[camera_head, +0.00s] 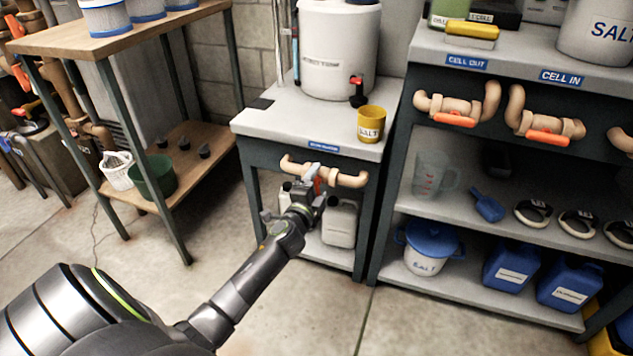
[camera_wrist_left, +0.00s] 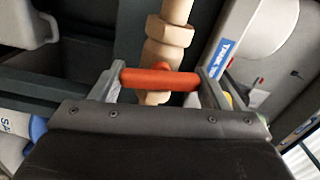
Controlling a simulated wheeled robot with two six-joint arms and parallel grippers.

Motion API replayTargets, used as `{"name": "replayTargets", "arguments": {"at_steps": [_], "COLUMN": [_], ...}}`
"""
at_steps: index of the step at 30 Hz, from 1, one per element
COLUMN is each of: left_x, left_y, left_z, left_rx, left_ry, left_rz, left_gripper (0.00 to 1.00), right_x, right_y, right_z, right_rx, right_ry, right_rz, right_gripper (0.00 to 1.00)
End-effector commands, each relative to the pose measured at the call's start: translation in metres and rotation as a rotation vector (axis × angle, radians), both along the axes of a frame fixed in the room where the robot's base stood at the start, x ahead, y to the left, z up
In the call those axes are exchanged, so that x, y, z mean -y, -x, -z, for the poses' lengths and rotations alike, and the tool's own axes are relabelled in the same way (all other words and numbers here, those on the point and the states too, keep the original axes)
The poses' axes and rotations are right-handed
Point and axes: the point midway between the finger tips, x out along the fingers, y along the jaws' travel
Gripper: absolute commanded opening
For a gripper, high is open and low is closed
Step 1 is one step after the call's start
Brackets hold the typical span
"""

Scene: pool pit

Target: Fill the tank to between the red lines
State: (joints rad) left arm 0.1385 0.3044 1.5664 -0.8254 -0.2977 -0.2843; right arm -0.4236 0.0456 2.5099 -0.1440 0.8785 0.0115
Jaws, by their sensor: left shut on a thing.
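The white tank (camera_head: 335,60) stands on a grey bench (camera_head: 262,122). A clear vertical tube (camera_head: 279,45) stands at its left. I cannot make out the red lines or the level. Below the bench top, a tan pipe with a valve (camera_head: 345,180) runs across the front. My left gripper (camera_head: 312,180) is at this valve. In the left wrist view its jaws (camera_wrist_left: 160,82) are shut on the red valve handle (camera_wrist_left: 150,77), which lies across the tan pipe (camera_wrist_left: 170,40). My right gripper is out of view.
A yellow salt cup (camera_head: 371,124) stands at the bench's front right. A shelf at the right holds a clear jug (camera_head: 432,174), a blue scoop (camera_head: 487,205) and a blue-lidded salt bucket (camera_head: 427,255). A wooden table (camera_head: 120,40) stands left. The floor in front is clear.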

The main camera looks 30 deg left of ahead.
Motion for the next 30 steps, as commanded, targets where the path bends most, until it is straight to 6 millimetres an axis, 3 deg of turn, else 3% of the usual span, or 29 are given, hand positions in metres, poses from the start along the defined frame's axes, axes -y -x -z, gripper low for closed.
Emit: {"name": "replayTargets", "arguments": {"at_steps": [10,26,27,30], "left_x": [0.0002,0.0002,0.0002,0.0001], "left_y": [0.0005,0.0006,0.0006,0.0005], "left_z": [0.0016,0.0024,0.0024,0.0022], "left_rx": [-0.039,-0.046,-0.047,-0.046], "left_ry": [-0.153,-0.184,-0.184,-0.184], "left_rz": [-0.001,-0.001,0.000,0.000], "left_gripper": [0.46,0.46,0.72,0.85], "right_x": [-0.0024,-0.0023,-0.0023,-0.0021], "right_y": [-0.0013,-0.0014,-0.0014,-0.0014], "right_z": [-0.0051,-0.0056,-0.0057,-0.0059], "right_rx": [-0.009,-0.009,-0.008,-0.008], "right_ry": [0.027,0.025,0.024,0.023], "right_rz": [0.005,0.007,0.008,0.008], "right_gripper": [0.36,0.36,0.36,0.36]}}
